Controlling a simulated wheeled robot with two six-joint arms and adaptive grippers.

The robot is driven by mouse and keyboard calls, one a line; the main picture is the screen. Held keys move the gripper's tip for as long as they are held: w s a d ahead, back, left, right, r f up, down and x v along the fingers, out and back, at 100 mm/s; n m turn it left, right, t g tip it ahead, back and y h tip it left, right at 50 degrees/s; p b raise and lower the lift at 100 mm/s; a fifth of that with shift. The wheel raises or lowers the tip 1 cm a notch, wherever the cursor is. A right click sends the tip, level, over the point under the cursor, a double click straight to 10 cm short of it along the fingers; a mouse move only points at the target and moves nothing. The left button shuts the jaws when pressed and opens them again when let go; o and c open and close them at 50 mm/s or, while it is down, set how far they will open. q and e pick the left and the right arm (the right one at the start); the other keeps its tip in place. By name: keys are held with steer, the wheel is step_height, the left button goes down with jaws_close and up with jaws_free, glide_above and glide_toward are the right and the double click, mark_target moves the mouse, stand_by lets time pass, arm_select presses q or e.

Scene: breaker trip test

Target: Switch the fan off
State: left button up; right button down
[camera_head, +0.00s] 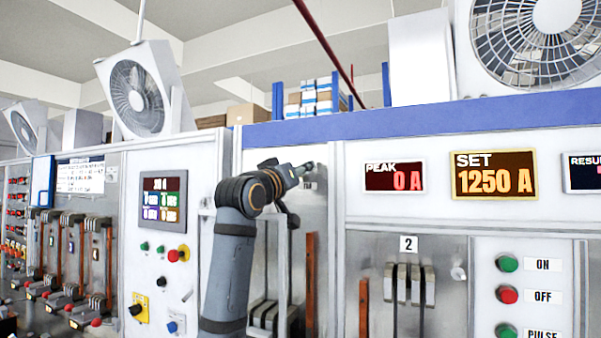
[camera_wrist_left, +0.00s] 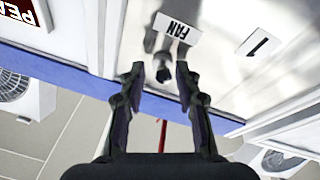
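The fan switch (camera_wrist_left: 164,73), a small dark-tipped toggle or knob on the grey panel, shows in the left wrist view beside a white FAN label (camera_wrist_left: 174,27). My left gripper (camera_wrist_left: 158,79) is open. Its two fingers stand on either side of the switch tip in that view, with gaps at both sides; I cannot tell how far in front of the panel they are. In the head view the left gripper (camera_head: 305,169) is at the upper part of the middle panel, and the switch is hidden there. A large fan (camera_head: 537,38) sits on top of the cabinet at right. My right gripper is not in view.
The set display (camera_head: 495,174) reads 1250 A and the peak display (camera_head: 394,176) reads 0 A. Green and red buttons (camera_head: 508,295) are at lower right. Breaker levers (camera_head: 408,285) stand below. A blue rail (camera_head: 420,118) edges the cabinet top.

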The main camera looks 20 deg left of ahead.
arm_select(q)
steer(key=shift+r, duration=0.3)
step_height(320, 180, up, 10)
steer(key=shift+f, duration=0.25)
stand_by(0.7)
